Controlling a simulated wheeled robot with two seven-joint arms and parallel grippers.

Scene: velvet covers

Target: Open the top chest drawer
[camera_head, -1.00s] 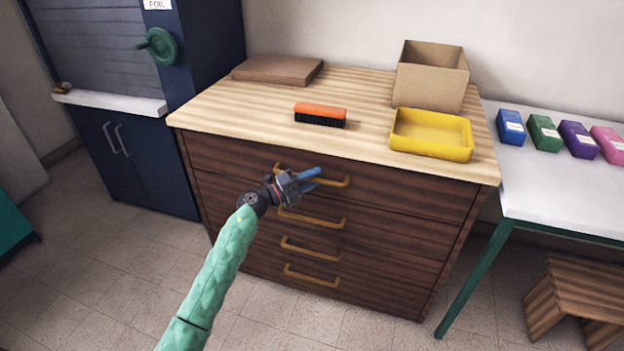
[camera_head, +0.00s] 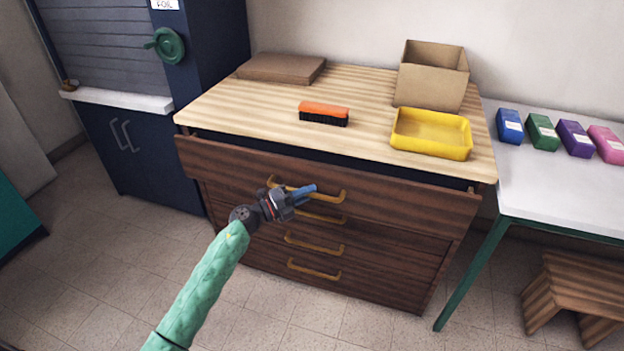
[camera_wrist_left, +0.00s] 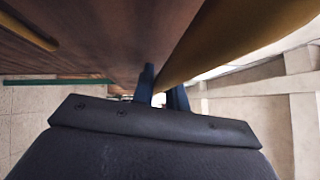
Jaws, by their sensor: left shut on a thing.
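The wooden chest of drawers has a striped light top (camera_head: 250,110) and dark brown fronts. Its top drawer (camera_head: 400,199) stands partly pulled out, with a dark gap showing under the chest top. My left gripper (camera_head: 303,194) is at the top drawer's brass-coloured handle (camera_head: 330,195), shut on it. In the left wrist view the blue fingers (camera_wrist_left: 162,88) are around the handle bar (camera_wrist_left: 225,45), close against the brown drawer front (camera_wrist_left: 120,35). The drawer's inside is mostly hidden from the head camera. My right gripper is not in view.
On the chest top are an orange brush (camera_head: 323,113), a yellow tray (camera_head: 430,150), a cardboard box (camera_head: 430,80) and a brown flat board (camera_head: 282,68). A white table (camera_head: 550,190) with several coloured boxes stands right, a stool (camera_head: 575,295) below it. Floor in front is open.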

